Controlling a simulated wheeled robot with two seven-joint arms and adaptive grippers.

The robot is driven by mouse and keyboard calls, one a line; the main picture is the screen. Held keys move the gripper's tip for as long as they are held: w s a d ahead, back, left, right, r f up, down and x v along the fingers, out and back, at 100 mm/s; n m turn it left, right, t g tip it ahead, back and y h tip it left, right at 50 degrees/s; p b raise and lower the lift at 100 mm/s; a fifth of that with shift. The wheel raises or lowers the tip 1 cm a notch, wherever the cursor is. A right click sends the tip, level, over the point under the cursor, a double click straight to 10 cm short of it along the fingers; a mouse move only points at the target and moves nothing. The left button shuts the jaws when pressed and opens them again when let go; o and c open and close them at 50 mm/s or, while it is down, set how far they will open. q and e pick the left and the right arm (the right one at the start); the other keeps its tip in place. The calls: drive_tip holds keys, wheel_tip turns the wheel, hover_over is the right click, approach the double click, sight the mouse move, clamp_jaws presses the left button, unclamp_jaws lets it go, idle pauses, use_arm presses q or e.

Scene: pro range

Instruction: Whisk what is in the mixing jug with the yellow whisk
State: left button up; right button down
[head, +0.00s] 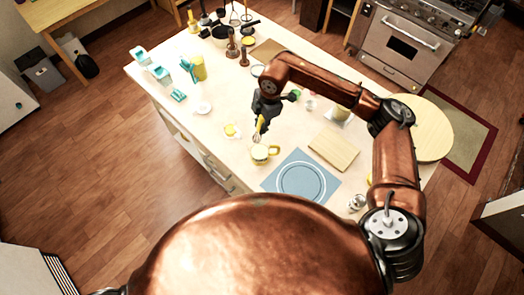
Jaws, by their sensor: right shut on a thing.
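The mixing jug (260,154) is a small yellow and white vessel near the front edge of the island, left of the blue mat. My right gripper (262,118) is above it, pointing down, and is shut on the yellow whisk (259,125). The whisk hangs with its wire end down, close to the jug's rim at its upper left. I cannot tell whether the wires are inside the rim. The jug's contents are too small to make out. My left gripper is not in view.
A blue mat with a plate (302,181) and a wooden board (334,149) lie right of the jug. A yellow item on a white dish (232,130) lies to its left. Teal cartons (160,73) and a yellow container (198,68) stand at the far left.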

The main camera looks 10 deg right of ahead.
sight(261, 118)
idle(0.4)
drive_tip(key=shift+r+p, duration=1.3)
drive_tip(key=shift+r, duration=1.25)
drive_tip(key=s+a, duration=0.2)
drive_tip(key=s, duration=0.9)
drive_tip(key=shift+s+a, duration=0.15)
drive_tip(key=shift+s, duration=0.25)
